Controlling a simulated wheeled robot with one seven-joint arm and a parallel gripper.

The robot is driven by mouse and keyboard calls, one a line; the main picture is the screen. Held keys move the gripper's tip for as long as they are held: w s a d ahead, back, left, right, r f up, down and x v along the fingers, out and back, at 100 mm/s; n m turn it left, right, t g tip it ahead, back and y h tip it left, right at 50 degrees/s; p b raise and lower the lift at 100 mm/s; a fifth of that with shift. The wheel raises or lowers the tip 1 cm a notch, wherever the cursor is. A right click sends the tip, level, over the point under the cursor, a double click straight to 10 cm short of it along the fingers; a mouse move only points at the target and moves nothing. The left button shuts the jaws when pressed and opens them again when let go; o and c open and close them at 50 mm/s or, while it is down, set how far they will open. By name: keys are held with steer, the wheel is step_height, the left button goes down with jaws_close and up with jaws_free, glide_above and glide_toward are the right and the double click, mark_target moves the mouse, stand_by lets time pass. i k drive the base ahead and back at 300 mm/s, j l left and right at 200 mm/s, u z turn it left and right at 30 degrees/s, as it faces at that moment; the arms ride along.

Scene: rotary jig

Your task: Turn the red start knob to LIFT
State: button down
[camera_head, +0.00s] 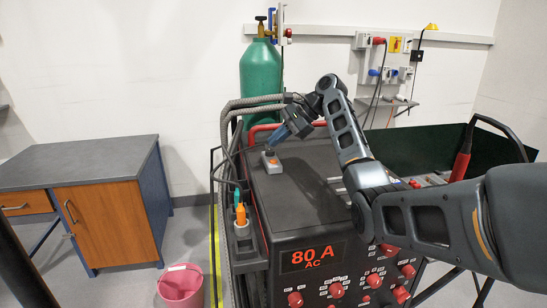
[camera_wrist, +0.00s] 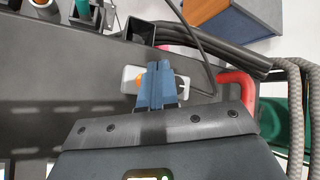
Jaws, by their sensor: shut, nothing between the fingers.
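Several red knobs (camera_head: 336,290) sit on the front panel of the black welding machine (camera_head: 325,215), below a display reading 80 A AC. I cannot tell which is the start knob; the labels are too small to read. My gripper (camera_head: 272,148) is at the back of the machine's top, well away from the panel. Its blue fingers (camera_wrist: 159,66) are shut and empty, directly over or at a small pale grey box with an orange button (camera_head: 271,161). The fingers cover part of this box in the wrist view (camera_wrist: 130,80); contact cannot be told.
A green gas cylinder (camera_head: 260,80) and grey hoses stand behind the machine. A holder (camera_head: 241,232) with orange- and teal-handled tools hangs at its left side. My arm crosses above the machine's right. A pink bucket (camera_head: 181,287) and a desk (camera_head: 85,165) stand left.

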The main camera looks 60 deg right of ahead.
mark_target(408, 271)
steer(key=i+j, duration=0.65)
steer(key=j, duration=0.15)
